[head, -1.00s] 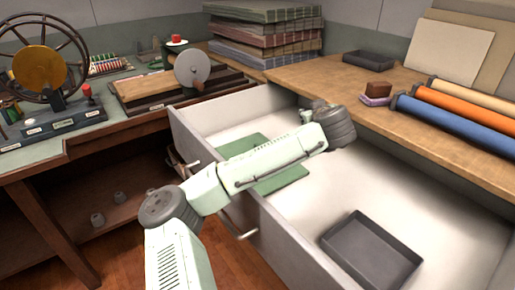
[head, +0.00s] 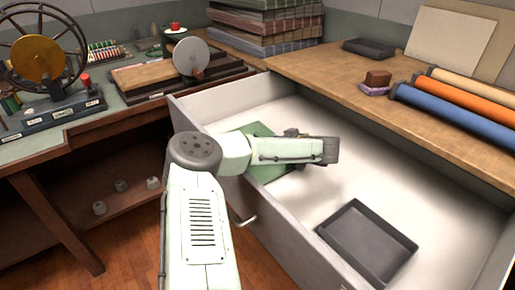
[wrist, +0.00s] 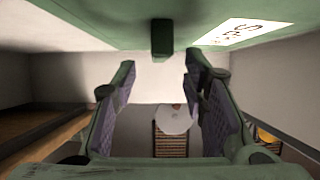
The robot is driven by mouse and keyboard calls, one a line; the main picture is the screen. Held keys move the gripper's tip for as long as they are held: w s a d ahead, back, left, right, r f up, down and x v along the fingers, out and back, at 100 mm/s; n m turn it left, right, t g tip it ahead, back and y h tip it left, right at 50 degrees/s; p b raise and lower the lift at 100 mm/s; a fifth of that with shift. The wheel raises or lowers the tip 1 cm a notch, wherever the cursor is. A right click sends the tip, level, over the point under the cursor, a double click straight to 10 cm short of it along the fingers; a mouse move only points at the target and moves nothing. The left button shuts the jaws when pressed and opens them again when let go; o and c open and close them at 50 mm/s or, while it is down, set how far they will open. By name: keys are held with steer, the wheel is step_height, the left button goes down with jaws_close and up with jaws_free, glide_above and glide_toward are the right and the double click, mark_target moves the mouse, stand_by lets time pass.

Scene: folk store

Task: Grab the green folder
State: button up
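The green folder (head: 257,130) lies flat in the open drawer (head: 290,215), toward its far left end; my arm covers part of it. In the wrist view, a green surface with a white label, which looks like the folder (wrist: 110,22), fills the top edge, close to the camera. My gripper (wrist: 158,85) is open there, its two fingers apart with nothing between them. In the head view, my gripper (head: 292,133) is mostly hidden behind my wrist, over or beside the folder's right side. I cannot tell if it touches.
A dark grey tray (head: 367,243) lies in the drawer's near part. Pale drawer walls enclose the space. Colored rolls (head: 455,115) and a brown block (head: 378,79) lie on the wooden counter (head: 310,75). Bare drawer floor lies between folder and tray.

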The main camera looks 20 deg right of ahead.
steer(key=p+x, duration=0.1)
steer(key=x, duration=0.3)
steer(key=shift+w, duration=0.1)
steer(key=shift+r, duration=0.1)
steer(key=shift+c, duration=0.2)
jaws_close()
stand_by(0.4)
